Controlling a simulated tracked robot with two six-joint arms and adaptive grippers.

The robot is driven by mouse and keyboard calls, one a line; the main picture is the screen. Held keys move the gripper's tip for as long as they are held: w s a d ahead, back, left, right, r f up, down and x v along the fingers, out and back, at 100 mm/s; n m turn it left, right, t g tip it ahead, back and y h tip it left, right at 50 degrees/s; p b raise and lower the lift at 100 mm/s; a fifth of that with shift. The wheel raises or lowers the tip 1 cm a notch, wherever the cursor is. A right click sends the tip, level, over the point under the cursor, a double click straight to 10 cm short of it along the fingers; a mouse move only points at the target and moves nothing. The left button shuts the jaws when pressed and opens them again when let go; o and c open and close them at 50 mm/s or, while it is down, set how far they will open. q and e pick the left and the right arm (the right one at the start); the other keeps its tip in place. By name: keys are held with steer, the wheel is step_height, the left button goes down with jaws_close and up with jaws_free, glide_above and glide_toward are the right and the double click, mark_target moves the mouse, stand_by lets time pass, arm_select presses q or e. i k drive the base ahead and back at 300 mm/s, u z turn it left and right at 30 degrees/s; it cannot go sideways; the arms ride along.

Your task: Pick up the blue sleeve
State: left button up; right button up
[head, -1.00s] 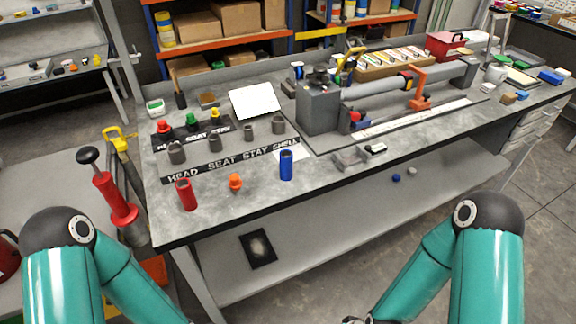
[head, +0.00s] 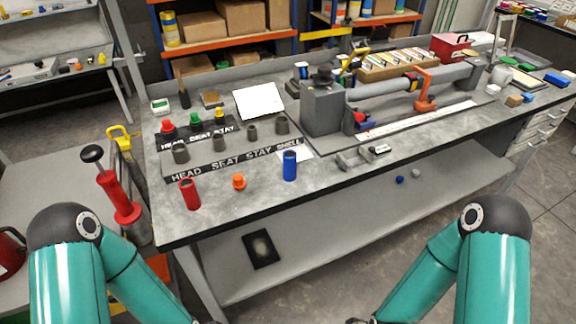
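The blue sleeve (head: 290,165) is a short upright tube on the grey workbench (head: 330,195), near its front edge and in front of the labelled strip. A white sheet lies just behind it. My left arm comes in at the lower left and my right arm at the lower right, both below and in front of the bench. The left gripper is out of frame. At the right arm's lower end only a small dark part shows at the bottom edge, too little to judge the fingers. Nothing touches the sleeve.
A red tube (head: 190,194) and an orange knob (head: 239,182) stand left of the sleeve. Grey sockets (head: 252,131) stand behind the HEAD SEAT STAY SHELL strip (head: 235,160). A grey clamp fixture (head: 322,108) stands behind right. Small grey blocks (head: 353,158) lie to the right.

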mark_target(289, 156)
steer(key=z, duration=0.75)
steer(key=i, duration=0.15)
steer(key=u, duration=3)
steer(key=k, duration=1.2)
steer(key=z, duration=0.7)
steer(key=i, duration=1.1)
steer(key=z, duration=0.4)
